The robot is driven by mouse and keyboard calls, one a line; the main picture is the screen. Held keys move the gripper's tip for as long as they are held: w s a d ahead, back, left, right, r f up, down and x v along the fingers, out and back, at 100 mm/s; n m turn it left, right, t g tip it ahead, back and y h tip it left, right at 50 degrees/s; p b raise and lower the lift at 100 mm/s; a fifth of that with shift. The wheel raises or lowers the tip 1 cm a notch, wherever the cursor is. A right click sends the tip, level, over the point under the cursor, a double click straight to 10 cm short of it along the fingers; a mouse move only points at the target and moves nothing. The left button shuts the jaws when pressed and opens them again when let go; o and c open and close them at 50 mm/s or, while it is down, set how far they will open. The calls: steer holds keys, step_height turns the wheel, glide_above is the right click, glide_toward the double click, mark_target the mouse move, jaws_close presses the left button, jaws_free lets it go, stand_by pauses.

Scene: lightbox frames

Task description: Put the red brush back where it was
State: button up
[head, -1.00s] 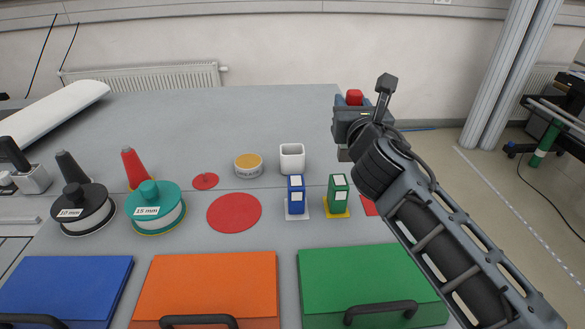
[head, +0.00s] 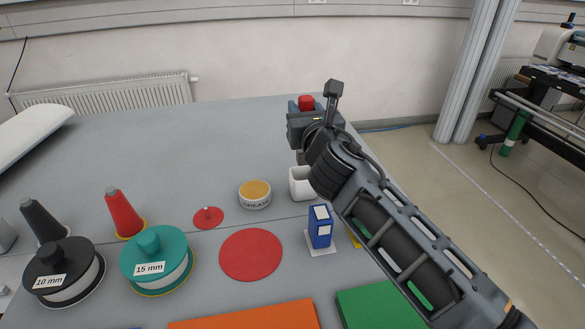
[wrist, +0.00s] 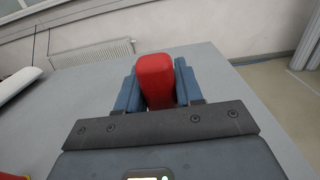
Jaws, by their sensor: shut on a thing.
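My gripper (head: 305,105) is shut on a red block-like thing (wrist: 156,78), which I take to be the red brush. Only its rounded end shows between the two blue fingers; the rest is hidden. The gripper is raised over the far right part of the grey table (head: 150,130), pointing away from me. On the table lie a large flat red disc (head: 251,254) and a small red disc (head: 208,217) with a short peg. A red cone (head: 124,213) stands on a yellow base at the left.
A cream tin (head: 255,193), a white cup (head: 301,184) and a blue box (head: 320,227) stand near my arm. Teal (head: 155,260) and black (head: 64,270) reels sit at left. Orange (head: 255,315) and green (head: 380,305) boxes line the front.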

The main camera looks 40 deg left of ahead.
step_height(320, 180, down, 4)
steer(key=shift+f, duration=0.1)
steer(key=shift+f+b, duration=0.6)
steer(key=shift+f, duration=1.55)
steer(key=shift+f, duration=0.15)
steer(key=o, duration=1)
